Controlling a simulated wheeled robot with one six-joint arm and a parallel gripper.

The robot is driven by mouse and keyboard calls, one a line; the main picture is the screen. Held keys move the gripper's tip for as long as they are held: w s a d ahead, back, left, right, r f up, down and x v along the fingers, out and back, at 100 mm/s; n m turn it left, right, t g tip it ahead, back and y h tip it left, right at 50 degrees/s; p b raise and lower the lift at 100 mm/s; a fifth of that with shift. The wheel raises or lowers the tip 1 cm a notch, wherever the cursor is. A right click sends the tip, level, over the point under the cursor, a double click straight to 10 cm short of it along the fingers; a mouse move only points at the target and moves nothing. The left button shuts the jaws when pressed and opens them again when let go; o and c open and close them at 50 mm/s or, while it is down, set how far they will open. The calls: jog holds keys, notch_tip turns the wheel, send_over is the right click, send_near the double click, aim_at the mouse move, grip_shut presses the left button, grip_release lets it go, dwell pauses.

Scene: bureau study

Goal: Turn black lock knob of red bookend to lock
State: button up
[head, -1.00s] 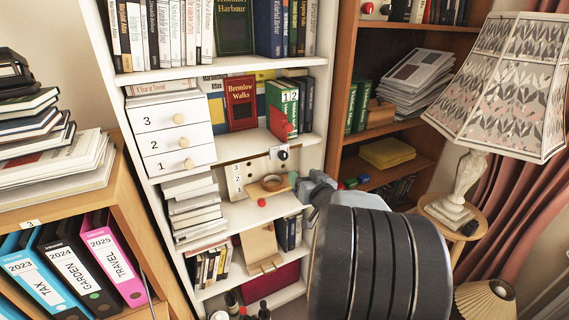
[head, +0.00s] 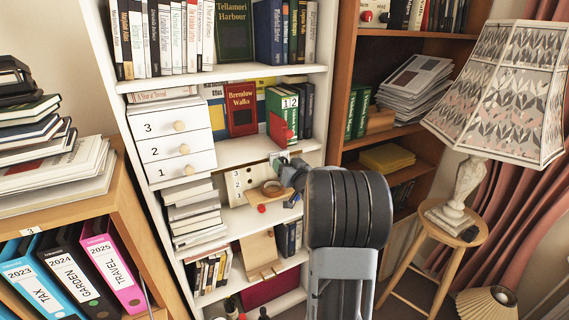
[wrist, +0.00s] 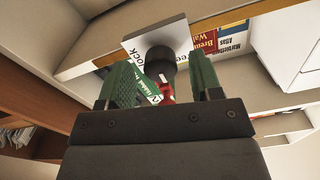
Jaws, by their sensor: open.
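The red bookend (head: 282,127) stands on the white bookcase's middle shelf against green books; a bit of it shows in the wrist view (wrist: 167,90). The black lock knob (wrist: 160,58) sits on a white plate marked LOCK (wrist: 134,50) at the shelf edge. In the head view my gripper hides the knob, and only part of the plate (head: 274,156) shows. My gripper (wrist: 161,74) is open, its green fingers on either side of the knob in the wrist picture. I see no finger touching it. In the head view my gripper (head: 289,163) is just under the shelf edge.
Below stands a board (head: 240,182) numbered 2 and 3, with a wooden ring (head: 273,188) and a red ball (head: 262,208). White numbered drawers (head: 172,140) are to the left. A lamp (head: 497,90) stands on a stool at right.

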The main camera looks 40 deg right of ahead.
jog(key=shift+w, duration=0.5)
jog(key=shift+d, duration=0.1)
jog(key=c, duration=0.9)
